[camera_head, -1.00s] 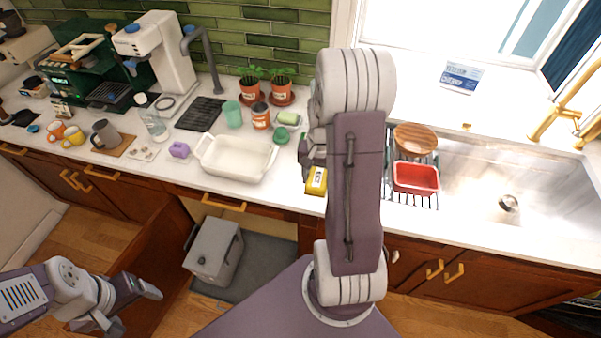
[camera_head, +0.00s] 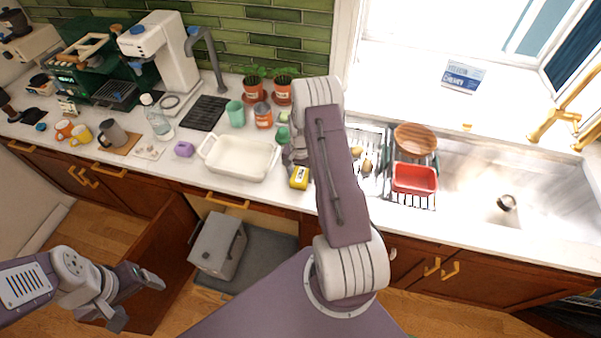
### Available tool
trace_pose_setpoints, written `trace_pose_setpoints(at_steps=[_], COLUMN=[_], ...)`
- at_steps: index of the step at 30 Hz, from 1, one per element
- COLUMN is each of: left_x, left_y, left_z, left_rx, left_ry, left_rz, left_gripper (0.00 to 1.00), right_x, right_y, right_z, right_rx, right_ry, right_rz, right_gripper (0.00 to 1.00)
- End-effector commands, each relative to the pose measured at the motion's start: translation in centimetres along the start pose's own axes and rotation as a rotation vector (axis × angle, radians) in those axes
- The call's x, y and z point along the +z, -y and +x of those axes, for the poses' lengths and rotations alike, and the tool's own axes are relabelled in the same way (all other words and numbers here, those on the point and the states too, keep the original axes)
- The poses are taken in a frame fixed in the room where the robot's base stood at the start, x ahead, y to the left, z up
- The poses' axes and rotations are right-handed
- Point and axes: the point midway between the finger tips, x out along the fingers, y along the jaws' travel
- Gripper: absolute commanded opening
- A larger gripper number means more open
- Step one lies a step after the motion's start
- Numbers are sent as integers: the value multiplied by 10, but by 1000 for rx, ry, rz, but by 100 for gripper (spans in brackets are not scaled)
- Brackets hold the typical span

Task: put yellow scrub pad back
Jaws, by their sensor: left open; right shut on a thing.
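A yellow block with a pale label, which I take for the yellow scrub pad (camera_head: 299,178), shows at the counter's front edge, just below my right gripper (camera_head: 295,163). The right gripper is shut on it; its fingers are mostly hidden by my own wrist and arm. I cannot tell whether the pad touches the counter. My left gripper (camera_head: 139,299) is open and empty, low at the left, in front of the cabinets and far from the pad.
A white baking dish (camera_head: 240,158) stands left of the pad. A green item (camera_head: 283,135), a labelled jar (camera_head: 263,116) and potted plants (camera_head: 282,92) are behind. A drying rack (camera_head: 416,203) with a red tub (camera_head: 414,179) and wooden bowl (camera_head: 415,138) is right, beside the sink.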

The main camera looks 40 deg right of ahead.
Motion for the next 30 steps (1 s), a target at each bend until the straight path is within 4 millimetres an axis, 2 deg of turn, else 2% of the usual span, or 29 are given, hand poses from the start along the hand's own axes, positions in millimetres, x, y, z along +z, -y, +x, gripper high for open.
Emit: trace_pose_setpoints(at_steps=[10,11,12,13,21,25,28,30], left_x=[1,0,0,0,0,0,1,1], left_y=[0,0,0,0,0,0,0,0], left_z=[5,4,4,4,3,1,8,13], left_rx=[0,0,0,0,0,0,0,0], left_ry=[0,0,0,0,0,0,0,0], left_rz=[0,0,0,0,0,0,0,0], left_gripper=[78,78,78,78,78,78,78,78], right_x=[0,0,0,0,0,-1,-2,-2], right_y=[0,0,0,0,0,0,1,1], right_z=[6,5,4,4,4,-4,-18,-34], right_rx=[0,0,0,0,0,-1,-3,-4], right_ry=[-1,-1,-1,-1,-1,-3,-6,-8], right_rz=[0,0,0,0,0,0,0,0], right_gripper=[24,62,73,78,78,78,78,78])
